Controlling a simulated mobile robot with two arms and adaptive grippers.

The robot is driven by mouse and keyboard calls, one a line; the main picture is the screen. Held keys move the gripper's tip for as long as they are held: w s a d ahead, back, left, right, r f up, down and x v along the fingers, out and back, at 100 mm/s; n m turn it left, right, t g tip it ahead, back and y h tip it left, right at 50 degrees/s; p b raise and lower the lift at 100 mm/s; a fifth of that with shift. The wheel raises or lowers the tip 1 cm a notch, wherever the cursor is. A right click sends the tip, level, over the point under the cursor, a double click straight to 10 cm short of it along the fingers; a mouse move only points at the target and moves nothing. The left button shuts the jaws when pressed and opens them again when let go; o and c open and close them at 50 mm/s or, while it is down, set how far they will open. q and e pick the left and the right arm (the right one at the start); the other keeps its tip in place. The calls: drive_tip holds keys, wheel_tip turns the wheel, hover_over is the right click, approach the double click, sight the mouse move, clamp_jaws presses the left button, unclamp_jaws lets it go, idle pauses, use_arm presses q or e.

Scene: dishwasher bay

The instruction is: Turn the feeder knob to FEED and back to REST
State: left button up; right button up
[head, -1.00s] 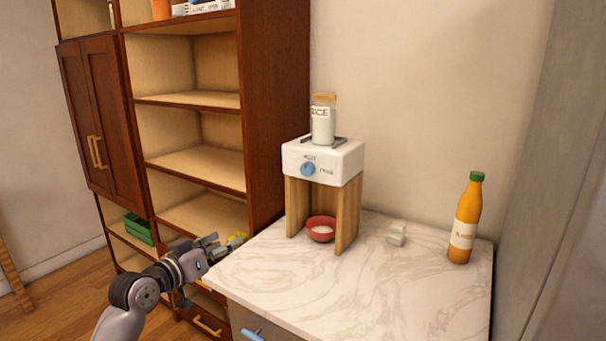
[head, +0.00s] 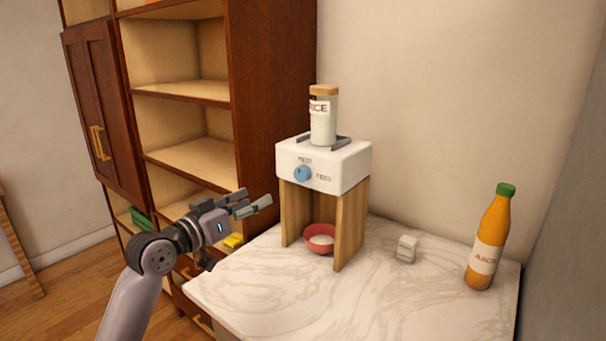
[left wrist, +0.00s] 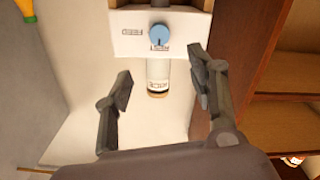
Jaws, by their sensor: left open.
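The feeder (head: 345,160) is a white box on wooden side panels on the marble-topped counter. Its round blue knob (head: 302,174) is on the front face, with a REST label above it and a FEED label to its right. The knob's mark appears to point at REST. The knob also shows in the upside-down left wrist view (left wrist: 160,34). My left gripper (head: 254,203) is open and empty, left of the feeder and short of the knob, touching nothing. In the left wrist view its fingers spread on either side of the knob's line. My right gripper is not in view.
A rice jar (head: 323,118) stands on the feeder and a red bowl (head: 320,248) with white contents sits beneath it. A small white box (head: 406,250) and a juice bottle (head: 488,240) stand right. A brown shelf (head: 270,100) rises behind my gripper. The front counter is clear.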

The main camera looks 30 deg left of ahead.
use_arm(q)
drive_tip(key=p, duration=0.2)
approach(299, 175)
drive_tip(key=w, duration=0.2)
drive_tip(key=w+p, duration=0.1)
drive_tip(key=w, duration=0.1)
drive_tip(key=w+p, duration=0.1)
drive_tip(key=w, duration=0.2)
drive_tip(key=shift+w+d+r, duration=0.1)
drive_tip(key=shift+d+r, duration=0.1)
drive_tip(key=shift+d, duration=0.15)
drive_tip(key=shift+w+d+f+p, duration=0.1)
drive_tip(key=shift+w+p, duration=0.2)
drive_tip(key=shift+w, duration=0.45)
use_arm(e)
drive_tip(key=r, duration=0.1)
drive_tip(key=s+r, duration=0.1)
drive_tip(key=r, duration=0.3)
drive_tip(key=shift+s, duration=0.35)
use_arm(q)
drive_tip(key=c, duration=1.1)
drive_tip(key=shift+c, duration=0.2)
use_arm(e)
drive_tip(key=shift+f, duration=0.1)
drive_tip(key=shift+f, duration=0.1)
